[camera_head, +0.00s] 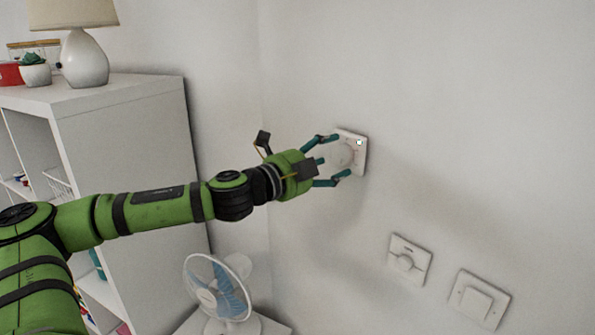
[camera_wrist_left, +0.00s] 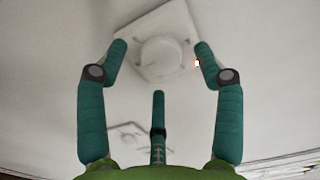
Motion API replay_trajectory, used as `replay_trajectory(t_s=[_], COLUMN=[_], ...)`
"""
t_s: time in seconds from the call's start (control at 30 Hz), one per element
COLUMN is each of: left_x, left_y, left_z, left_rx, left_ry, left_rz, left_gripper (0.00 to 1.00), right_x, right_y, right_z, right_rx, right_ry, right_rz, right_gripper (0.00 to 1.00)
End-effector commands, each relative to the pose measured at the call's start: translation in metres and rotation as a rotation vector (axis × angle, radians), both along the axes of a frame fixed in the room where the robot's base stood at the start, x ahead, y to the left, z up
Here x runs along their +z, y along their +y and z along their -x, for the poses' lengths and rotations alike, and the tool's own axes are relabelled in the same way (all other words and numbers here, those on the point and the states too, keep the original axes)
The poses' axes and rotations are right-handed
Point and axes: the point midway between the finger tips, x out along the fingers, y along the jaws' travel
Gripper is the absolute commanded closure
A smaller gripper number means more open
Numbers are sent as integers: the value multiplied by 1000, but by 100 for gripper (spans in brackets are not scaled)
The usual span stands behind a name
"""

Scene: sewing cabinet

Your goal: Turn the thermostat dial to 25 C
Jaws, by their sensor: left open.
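The thermostat (camera_head: 359,154) is a white square plate on the wall, with a round white dial (camera_head: 341,156) and a small lit display in its upper right corner. My left gripper (camera_head: 338,159) is open in front of it, its teal fingers spread on either side of the dial. In the left wrist view the dial (camera_wrist_left: 162,56) sits beyond and between the open fingertips (camera_wrist_left: 160,52), with nothing held. I cannot tell whether any fingertip touches the plate. The dial's setting is too small to read. My right gripper is not in view.
A white shelf unit (camera_head: 140,100) with a lamp (camera_head: 85,58) and a small plant (camera_head: 35,72) stands left. A fan (camera_head: 222,290) stands below my arm. The wall right of the thermostat is clear.

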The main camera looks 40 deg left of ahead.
Motion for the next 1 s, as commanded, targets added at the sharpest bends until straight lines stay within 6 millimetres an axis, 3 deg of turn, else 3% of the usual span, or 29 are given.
replay_trajectory(t_s=[0.7, 1.0], left_x=[1, 0], left_y=[11, 12], left_z=[86, 99], left_rx=[-6, -6], left_ry=[1, 3], left_rz=[-6, 0], left_gripper=[32, 32], right_x=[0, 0], right_y=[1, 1], right_z=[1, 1], right_rx=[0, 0], right_ry=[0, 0], right_rz=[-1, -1], right_gripper=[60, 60])
